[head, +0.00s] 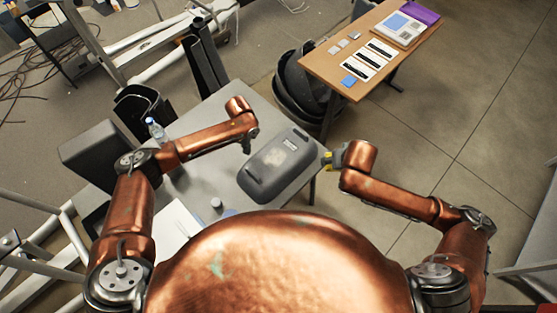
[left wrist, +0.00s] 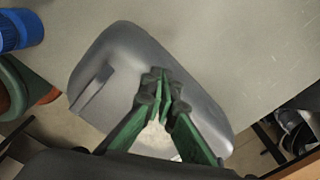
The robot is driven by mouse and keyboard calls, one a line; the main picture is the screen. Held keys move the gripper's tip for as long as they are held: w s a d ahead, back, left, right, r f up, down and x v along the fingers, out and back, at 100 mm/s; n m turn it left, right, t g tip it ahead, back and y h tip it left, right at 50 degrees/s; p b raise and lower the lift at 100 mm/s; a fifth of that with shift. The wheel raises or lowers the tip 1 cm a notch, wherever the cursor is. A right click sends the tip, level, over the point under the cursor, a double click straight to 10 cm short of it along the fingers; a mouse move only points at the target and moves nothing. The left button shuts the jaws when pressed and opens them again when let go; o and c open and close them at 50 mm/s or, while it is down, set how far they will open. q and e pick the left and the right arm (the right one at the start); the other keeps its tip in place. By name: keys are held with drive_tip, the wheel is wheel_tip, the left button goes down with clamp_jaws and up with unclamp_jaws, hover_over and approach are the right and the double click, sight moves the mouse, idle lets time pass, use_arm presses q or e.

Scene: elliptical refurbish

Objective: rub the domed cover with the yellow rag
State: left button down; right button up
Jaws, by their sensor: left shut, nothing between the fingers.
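The domed cover (head: 262,178) is a dark grey rounded shell on the grey table, with a pale smudge (head: 281,157) on its top. It also fills the middle of the left wrist view (left wrist: 125,60), where the pale patch shows partly behind my fingers. My left gripper (head: 247,147) is shut and empty. It is over the cover's left side in the head view; I cannot tell whether it touches. A small yellow patch, perhaps the yellow rag (head: 328,160), shows at my right gripper (head: 331,160), just right of the cover. I cannot tell whether the right fingers hold it.
The grey table (head: 205,118) also bears a clear bottle (head: 156,130) and a small grey cylinder (head: 216,203). A wooden table (head: 345,47) with cards and a device stands at the back right. Dark bins (head: 300,85) stand between the tables.

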use_arm(q)
drive_tip(key=shift+f+b, duration=0.8)
drive_tip(key=shift+f, duration=0.95)
use_arm(e)
drive_tip(key=shift+f, duration=0.9)
drive_tip(key=shift+w, duration=0.1)
drive_tip(key=w+a+f+n+g+y, duration=0.1)
drive_tip(key=w+a+f+n+y, duration=0.25)
drive_tip(key=w+a+n, duration=0.5)
drive_tip(key=n+g+y, duration=0.1)
drive_tip(key=n+g, duration=0.3)
drive_tip(key=n, duration=0.6)
hover_over(282, 151)
drive_tip(key=d, duration=0.1)
drive_tip(key=shift+m, duration=0.25)
drive_tip(key=shift+w+d+f, duration=0.1)
drive_tip(key=shift+d+f, duration=0.05)
drive_tip(key=shift+f, duration=1.45)
drive_tip(key=shift+w+d+f, duration=0.1)
drive_tip(key=shift+f, duration=1.5)
drive_tip(key=shift+f, duration=0.95)
drive_tip(key=shift+s, duration=0.1)
